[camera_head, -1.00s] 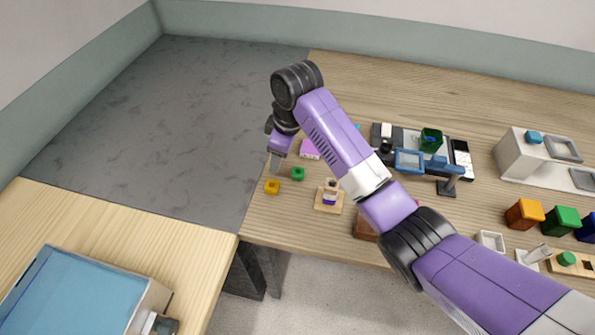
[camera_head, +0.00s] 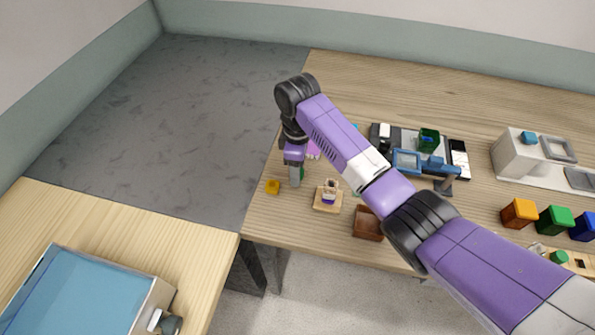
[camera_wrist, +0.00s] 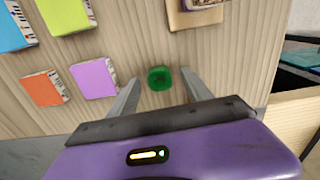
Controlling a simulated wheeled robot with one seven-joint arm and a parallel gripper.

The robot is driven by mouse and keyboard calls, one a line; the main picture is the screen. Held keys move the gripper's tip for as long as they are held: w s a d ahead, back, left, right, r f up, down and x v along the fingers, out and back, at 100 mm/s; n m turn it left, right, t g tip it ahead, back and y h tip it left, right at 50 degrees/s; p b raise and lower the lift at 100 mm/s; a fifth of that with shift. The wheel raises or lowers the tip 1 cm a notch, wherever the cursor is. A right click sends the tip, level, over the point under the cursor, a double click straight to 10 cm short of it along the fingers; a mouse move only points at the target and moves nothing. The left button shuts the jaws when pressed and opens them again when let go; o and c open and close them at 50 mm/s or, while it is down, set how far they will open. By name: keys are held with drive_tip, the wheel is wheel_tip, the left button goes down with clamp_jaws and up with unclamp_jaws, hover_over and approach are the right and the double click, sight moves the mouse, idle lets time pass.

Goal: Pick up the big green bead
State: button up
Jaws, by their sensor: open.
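The big green bead (camera_wrist: 160,78) lies on the wooden table, its hole facing up in the wrist view. My gripper (camera_wrist: 160,90) is open above it, and in that view the bead shows between the two fingertips. In the head view my gripper (camera_head: 296,182) points down at the table's left part. Only a sliver of the green bead (camera_head: 303,174) shows there, mostly hidden behind the fingers. Whether the fingertips are level with the bead I cannot tell.
A yellow bead (camera_head: 272,187) lies just left of my gripper. A small wooden stand (camera_head: 327,206) is at its right, with a brown box (camera_head: 368,232) beyond. The table's left edge is close.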

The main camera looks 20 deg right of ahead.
drive_tip(key=shift+f, duration=0.1)
drive_tip(key=shift+c, duration=0.2)
clamp_jaws()
